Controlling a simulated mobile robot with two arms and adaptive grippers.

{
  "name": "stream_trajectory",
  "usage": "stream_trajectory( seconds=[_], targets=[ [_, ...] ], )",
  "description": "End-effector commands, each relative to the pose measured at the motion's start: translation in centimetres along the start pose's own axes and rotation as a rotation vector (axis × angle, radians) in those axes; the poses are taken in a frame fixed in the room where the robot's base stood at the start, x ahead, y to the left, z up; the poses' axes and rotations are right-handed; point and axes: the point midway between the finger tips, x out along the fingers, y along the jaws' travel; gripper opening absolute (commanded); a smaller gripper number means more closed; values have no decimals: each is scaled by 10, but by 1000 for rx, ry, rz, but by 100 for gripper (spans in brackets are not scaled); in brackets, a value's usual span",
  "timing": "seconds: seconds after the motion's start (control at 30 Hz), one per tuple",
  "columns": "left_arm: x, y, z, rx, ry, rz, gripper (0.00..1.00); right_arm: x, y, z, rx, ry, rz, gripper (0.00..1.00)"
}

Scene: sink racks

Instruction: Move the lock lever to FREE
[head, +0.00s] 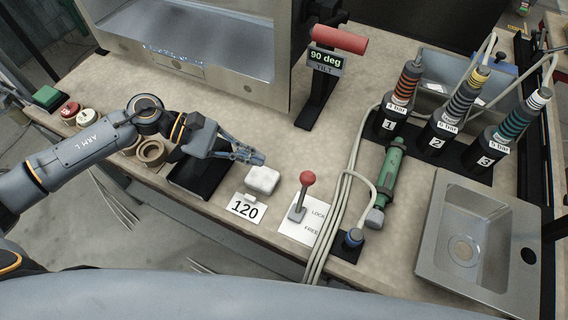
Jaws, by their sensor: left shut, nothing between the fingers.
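The lock lever (302,198) is a grey stick with a red ball knob, standing on a white plate (299,240) marked LOCK and FREE. The knob leans toward the back, on the side of the LOCK label; FREE is printed nearer the front edge. My left gripper (262,160) is shut and empty. It is to the left of the lever and behind it, apart from it, above or just behind a white block. My right gripper is not in view.
A white block (262,180) and a card reading 120 (244,207) lie left of the lever. Hoses (340,200), a green tool (386,180) and a sink (470,240) are to the right. A red-handled tilt stand (322,90) reads 90 deg behind.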

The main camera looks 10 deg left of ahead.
Motion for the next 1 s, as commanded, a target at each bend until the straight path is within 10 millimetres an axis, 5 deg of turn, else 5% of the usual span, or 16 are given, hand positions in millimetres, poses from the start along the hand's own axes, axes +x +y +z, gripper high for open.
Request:
stream_trajectory(
  seconds=[0.6, 1.0],
  targets=[
    [90, 2, 2, 5, -4, 8, 0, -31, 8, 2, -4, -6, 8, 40],
    [99, 1, 1, 6, -2, 7, 0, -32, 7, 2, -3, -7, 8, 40]
  ],
)
